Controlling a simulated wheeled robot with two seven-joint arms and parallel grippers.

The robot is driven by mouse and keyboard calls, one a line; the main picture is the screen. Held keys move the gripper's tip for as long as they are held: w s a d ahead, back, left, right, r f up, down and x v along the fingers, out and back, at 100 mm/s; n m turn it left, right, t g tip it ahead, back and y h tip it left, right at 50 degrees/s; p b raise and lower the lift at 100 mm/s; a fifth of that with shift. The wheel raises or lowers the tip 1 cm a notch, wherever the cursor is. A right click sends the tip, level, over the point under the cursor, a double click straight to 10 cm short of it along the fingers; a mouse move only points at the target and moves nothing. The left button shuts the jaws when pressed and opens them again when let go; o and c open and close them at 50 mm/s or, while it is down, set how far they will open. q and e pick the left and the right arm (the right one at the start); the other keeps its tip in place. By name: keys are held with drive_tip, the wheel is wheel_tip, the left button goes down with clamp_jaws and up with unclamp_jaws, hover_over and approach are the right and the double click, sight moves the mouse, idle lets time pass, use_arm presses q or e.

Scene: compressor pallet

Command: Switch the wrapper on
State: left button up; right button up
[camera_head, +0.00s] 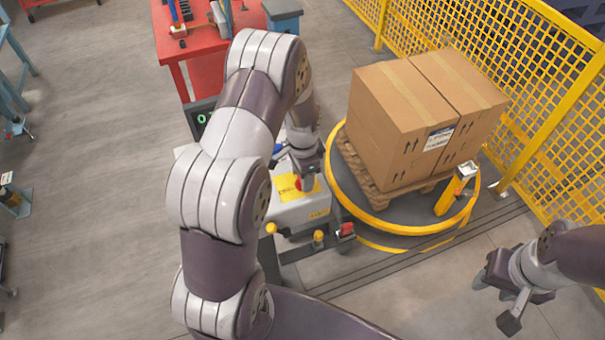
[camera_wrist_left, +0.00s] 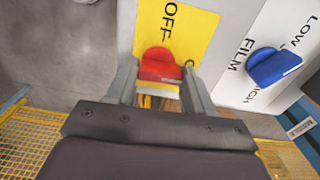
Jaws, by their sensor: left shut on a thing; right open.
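The wrapper's control box (camera_head: 307,212) stands left of the turntable. In the left wrist view its yellow label (camera_wrist_left: 197,35) reads OFF; the rest of the lettering is hidden. On the label is a red switch knob (camera_wrist_left: 160,66). My left gripper (camera_wrist_left: 162,88) is shut on the red knob, one finger at each side. In the head view, this gripper (camera_head: 305,178) reaches down onto the box top and hides part of it. My right gripper (camera_head: 511,290) is open and empty, away from the box at the lower right.
A blue knob (camera_wrist_left: 274,67) marked FILM is beside the label. The turntable (camera_head: 371,224) has a yellow rim and carries a pallet (camera_head: 362,176) with cartons (camera_head: 400,115). A yellow mesh fence (camera_head: 500,45) runs behind. A red table (camera_head: 205,62) stands at the back. Floor at left is mostly clear.

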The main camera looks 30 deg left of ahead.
use_arm(q)
drive_tip(key=shift+w+r+m, duration=0.15)
drive_tip(key=shift+m, duration=0.15)
idle(0.4)
drive_tip(key=o, duration=1)
drive_tip(key=shift+o, duration=0.2)
wheel_tip(320, 180, up, 13)
drive_tip(key=b, duration=0.3)
drive_tip(key=shift+f, duration=0.2)
